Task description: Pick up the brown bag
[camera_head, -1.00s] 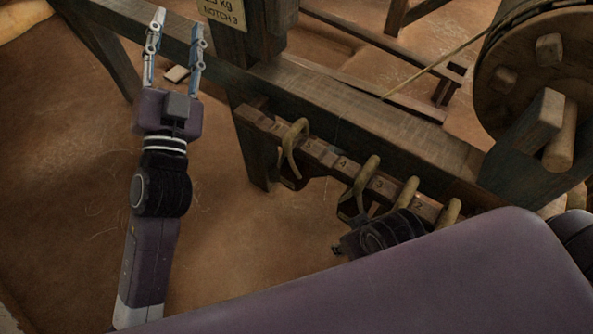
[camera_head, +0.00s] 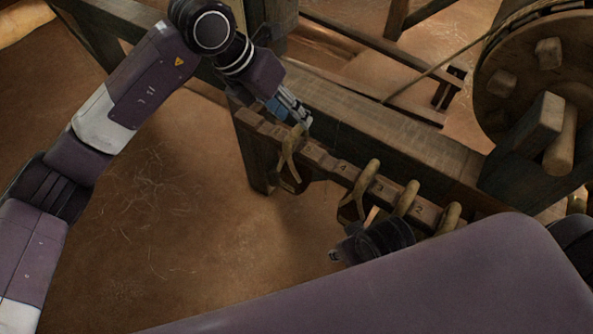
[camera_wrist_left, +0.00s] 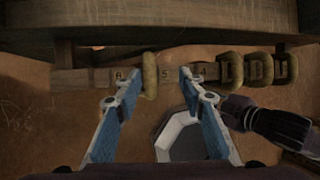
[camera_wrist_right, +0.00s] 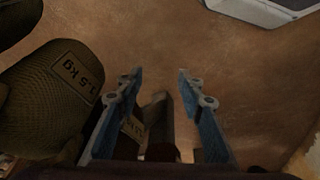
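A brown woven bag (camera_wrist_right: 55,90) labelled "1.5 kg" fills the left of the right wrist view. My right gripper (camera_wrist_right: 159,73) is open beside it, with nothing visible gripped between its fingertips. Dark upright shapes, one carrying a label (camera_wrist_right: 132,128), show lower between its fingers. In the head view, my left gripper (camera_head: 302,118) is at the far-left loop (camera_head: 289,155) on the numbered rail. The left wrist view shows its fingers (camera_wrist_left: 158,74) open, with that tan loop (camera_wrist_left: 150,75) between them, nearer the left finger. The head view mostly hides my right gripper.
The numbered wooden rail (camera_head: 320,162) carries several tan loops, running down to the right. A loom beam (camera_head: 370,125) lies behind it, and a large wooden drum (camera_head: 540,65) stands at the right. The earthen floor (camera_head: 170,220) at left is clear.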

